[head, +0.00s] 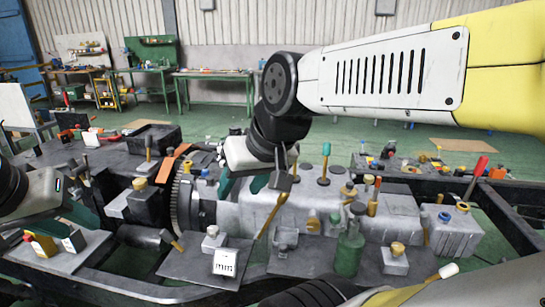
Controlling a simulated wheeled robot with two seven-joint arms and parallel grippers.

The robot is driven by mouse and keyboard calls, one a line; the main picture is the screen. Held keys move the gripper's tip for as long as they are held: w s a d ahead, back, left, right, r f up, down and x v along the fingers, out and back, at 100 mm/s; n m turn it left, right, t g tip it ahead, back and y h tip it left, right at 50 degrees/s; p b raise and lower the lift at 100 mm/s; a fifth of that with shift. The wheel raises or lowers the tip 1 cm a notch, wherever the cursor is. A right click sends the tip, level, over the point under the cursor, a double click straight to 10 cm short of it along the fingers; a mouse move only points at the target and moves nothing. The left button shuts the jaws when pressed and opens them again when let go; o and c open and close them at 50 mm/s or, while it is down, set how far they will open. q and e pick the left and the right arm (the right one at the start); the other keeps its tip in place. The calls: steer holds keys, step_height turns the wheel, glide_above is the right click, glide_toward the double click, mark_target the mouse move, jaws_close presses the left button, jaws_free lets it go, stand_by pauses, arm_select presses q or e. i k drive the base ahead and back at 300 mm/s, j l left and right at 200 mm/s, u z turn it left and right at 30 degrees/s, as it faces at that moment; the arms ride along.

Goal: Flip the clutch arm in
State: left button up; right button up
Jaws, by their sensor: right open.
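A thin brass-coloured lever (271,217), which may be the clutch arm, stands tilted on the grey engine and gearbox block (320,208). Its upper end is close to my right gripper (243,187). My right gripper comes down from above with its teal fingers apart; I see nothing between them. I cannot tell whether a finger touches the lever. My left gripper (80,214) is low at the left edge, over the left part of the chassis; its opening is unclear.
The dark chassis frame (90,287) surrounds the block. A toothed flywheel (184,203) stands left of the lever. A green bottle (349,249), small grey boxes with knobs and a white-labelled block (225,262) crowd the front. Green workbenches (212,75) stand far behind, with open floor between.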

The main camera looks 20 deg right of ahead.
mark_target(283, 198)
steer(key=z, duration=1.1)
